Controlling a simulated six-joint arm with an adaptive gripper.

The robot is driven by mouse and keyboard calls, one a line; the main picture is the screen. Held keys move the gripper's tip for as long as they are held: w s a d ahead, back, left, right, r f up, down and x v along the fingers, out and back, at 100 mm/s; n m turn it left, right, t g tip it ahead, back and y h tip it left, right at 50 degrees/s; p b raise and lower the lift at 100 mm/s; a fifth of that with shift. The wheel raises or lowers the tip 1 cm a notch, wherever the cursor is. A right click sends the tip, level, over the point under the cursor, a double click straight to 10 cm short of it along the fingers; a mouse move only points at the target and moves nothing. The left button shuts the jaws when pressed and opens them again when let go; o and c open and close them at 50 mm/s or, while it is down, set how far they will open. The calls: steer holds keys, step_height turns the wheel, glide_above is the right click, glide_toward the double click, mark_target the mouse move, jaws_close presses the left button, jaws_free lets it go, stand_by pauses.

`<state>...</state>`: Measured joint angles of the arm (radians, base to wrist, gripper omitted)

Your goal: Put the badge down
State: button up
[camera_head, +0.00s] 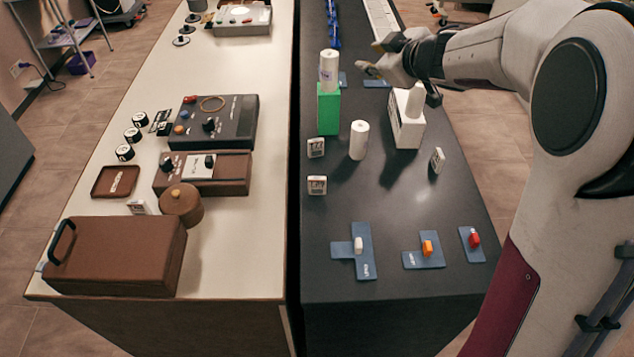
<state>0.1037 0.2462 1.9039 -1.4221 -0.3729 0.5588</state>
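My gripper (371,58) is over the far part of the dark table (390,270), to the right of a white cylinder on a green block. Its fingers are small and partly merge with the hand, so I cannot tell whether they are open or shut, and no badge shows clearly between them. Small white tag-like pieces with dark print, which may be badges, stand on the dark table: one at the left (316,148), one nearer (317,185), and one at the right (437,160).
A green block (328,112) bears a white cylinder (329,70). Another white cylinder (359,140) and a white box (406,122) stand nearby. Blue mats (364,262) with small coloured pieces lie in front. The dark table's middle is clear. The pale table (240,245) holds devices and a brown case (115,258).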

steer(key=w+a+f+n+g+y, duration=0.1)
steer(key=a+f+n+g+y, duration=0.15)
steer(key=f, duration=0.35)
steer(key=n+g+y, duration=0.3)
steer(key=n+g, duration=0.1)
steer(key=g, duration=0.5)
glide_toward(317, 193)
steer(key=shift+w+a+r+t, duration=0.15)
steer(key=shift+w+a+r, duration=0.05)
steer(key=shift+a+r, duration=0.3)
steer(key=shift+w+a+r+t, duration=0.1)
steer(key=shift+w+a+r, duration=0.1)
steer(key=shift+a+r, duration=0.3)
steer(key=shift+s+d+f, duration=0.1)
steer(key=shift+s+f, duration=0.15)
steer(key=shift+s, duration=0.05)
steer(key=shift+x, duration=1.3)
steer(key=shift+x, duration=2.6)
